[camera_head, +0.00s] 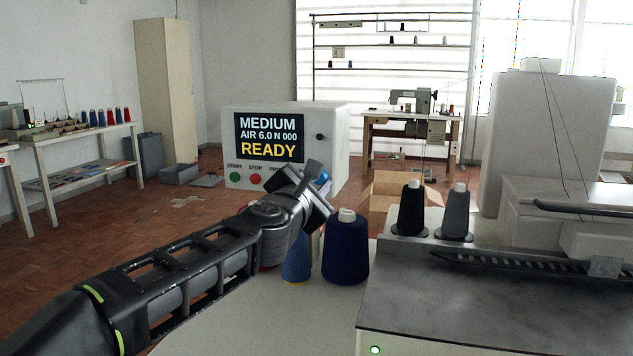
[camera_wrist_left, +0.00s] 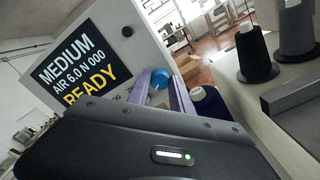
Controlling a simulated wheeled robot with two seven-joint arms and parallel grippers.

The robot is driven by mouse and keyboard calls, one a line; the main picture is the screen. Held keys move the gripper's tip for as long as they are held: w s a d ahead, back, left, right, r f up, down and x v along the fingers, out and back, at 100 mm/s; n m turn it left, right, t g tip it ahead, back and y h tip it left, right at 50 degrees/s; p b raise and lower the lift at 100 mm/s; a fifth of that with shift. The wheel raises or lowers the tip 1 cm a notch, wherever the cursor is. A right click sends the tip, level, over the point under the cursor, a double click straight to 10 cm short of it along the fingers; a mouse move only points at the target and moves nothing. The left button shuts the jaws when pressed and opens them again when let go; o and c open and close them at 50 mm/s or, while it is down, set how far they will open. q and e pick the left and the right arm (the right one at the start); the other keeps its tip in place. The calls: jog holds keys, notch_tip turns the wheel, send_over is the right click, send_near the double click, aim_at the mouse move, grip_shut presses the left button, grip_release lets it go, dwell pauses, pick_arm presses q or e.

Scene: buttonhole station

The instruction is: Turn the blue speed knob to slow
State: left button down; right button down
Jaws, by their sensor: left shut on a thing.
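The blue speed knob (camera_head: 322,177) sits on the front of the white control box (camera_head: 288,122), mostly hidden by my left gripper (camera_head: 316,180). In the left wrist view the blue knob (camera_wrist_left: 159,79) shows between the two fingers of my left gripper (camera_wrist_left: 161,90), which is shut on it. The box's display (camera_head: 269,139) reads MEDIUM, AIR 6.0 N 000, READY. The knob's pointer and any marks around it are hidden. My right gripper is in neither view.
Green (camera_head: 234,177) and red (camera_head: 255,179) buttons sit left of the knob. A dark blue thread cone (camera_head: 345,252) and a lighter blue cone (camera_head: 296,262) stand close beneath my left wrist. Black (camera_head: 411,208) and grey (camera_head: 457,212) cones stand right, by the machine.

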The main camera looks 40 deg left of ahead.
pick_arm(q)
jog(key=c, duration=1.4)
grip_release()
jog(key=shift+c, duration=0.2)
jog(key=shift+s, duration=0.1)
jog(key=p+v, duration=0.1)
jog(key=v, duration=0.6)
jog(key=shift+s+d+p, duration=0.15)
jog(key=shift+s+p, duration=0.1)
jog(key=shift+p, duration=0.1)
jog(key=shift+f, duration=0.1)
